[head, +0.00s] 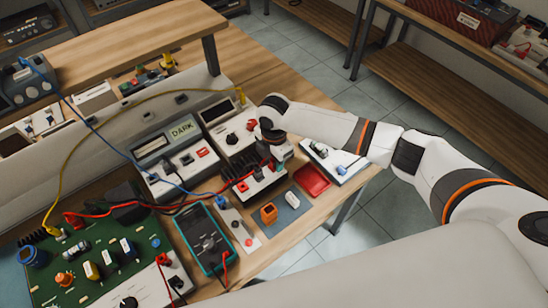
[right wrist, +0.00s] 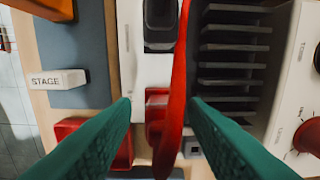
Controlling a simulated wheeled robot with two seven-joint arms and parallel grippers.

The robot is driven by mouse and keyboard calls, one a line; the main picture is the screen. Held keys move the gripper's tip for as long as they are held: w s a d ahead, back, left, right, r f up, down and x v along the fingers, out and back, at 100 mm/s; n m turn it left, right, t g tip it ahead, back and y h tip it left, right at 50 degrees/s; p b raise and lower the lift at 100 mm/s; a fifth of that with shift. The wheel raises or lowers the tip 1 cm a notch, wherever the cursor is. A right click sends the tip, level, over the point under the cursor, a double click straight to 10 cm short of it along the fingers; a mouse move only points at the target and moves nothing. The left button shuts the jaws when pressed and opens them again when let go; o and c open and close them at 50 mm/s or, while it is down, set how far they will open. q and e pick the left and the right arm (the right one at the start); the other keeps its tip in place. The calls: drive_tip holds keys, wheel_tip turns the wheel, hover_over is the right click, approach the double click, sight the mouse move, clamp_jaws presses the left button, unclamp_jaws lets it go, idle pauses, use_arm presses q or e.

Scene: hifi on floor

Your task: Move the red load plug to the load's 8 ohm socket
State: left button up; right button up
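The load (head: 262,183) is a box with black cooling fins and a white socket strip, standing near the right end of the bench. In the right wrist view its white strip (right wrist: 130,45) and dark fins (right wrist: 232,65) lie below my gripper. My right gripper (head: 277,158) is over the strip's right end. Its green fingers (right wrist: 160,102) are apart, with a red plug or socket (right wrist: 157,105) in the gap. A red lead (right wrist: 178,70) crosses the gap near the right finger. Socket labels are unreadable. My left gripper is not in view.
A blue-grey mat (head: 294,218) holds an orange block (head: 268,213) and a white block (head: 292,199), marked STAGE in the wrist view. A red tray (head: 313,181), a teal multimeter (head: 204,240) and a green circuit board (head: 110,262) are nearby. Several leads cross the bench.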

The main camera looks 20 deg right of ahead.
drive_tip(key=shift+r, duration=0.15)
wheel_tip(320, 180, up, 17)
drive_tip(key=p, duration=0.4)
idle(0.8)
drive_tip(key=shift+f, duration=0.2)
